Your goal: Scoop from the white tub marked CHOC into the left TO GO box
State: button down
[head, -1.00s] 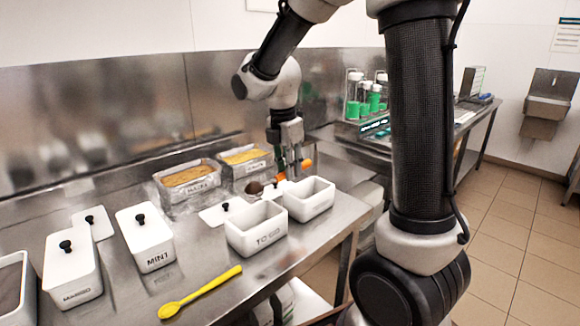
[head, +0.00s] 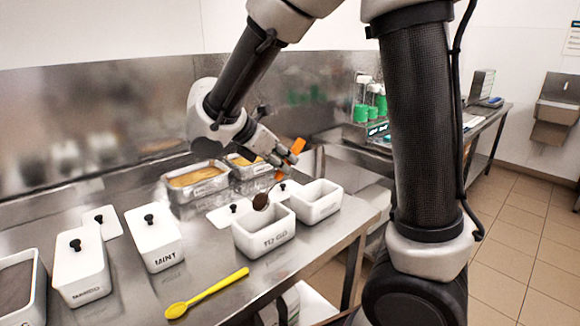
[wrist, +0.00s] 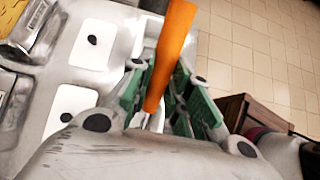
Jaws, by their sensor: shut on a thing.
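My gripper (head: 284,157) is shut on an orange-handled scoop (head: 297,146); the handle also shows between the green-padded fingers in the wrist view (wrist: 174,45). The scoop is tilted, and its low end carries a dark brown mass (head: 261,201) over the back rim area of the left TO GO box (head: 263,240). That box's visible inside is white. The right TO GO box (head: 318,208) stands behind it to the right and looks empty. An open white tub (head: 38,300) with brown contents is cut off at the left edge; no CHOC marking is readable.
White lidded tubs marked MANGO (head: 82,270) and MINT (head: 154,240) stand on the steel counter, with loose white lids nearby. A yellow spoon (head: 207,293) lies in front. Metal pans (head: 197,187) with yellow-orange contents stand behind. The right counter edge is close to the boxes.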

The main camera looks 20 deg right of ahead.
jog(key=shift+s+a+r+t+h, duration=0.25)
jog(key=shift+a+r+h, duration=0.1)
jog(key=shift+a+h, duration=0.55)
jog(key=shift+s+a+r+t+h, duration=0.2)
jog(key=shift+a+r+h, duration=0.2)
jog(key=shift+a+h, duration=0.45)
jog(key=shift+s+a+r+t+h, duration=0.25)
jog(key=shift+a+r+h, duration=0.1)
jog(key=shift+a+h, duration=0.5)
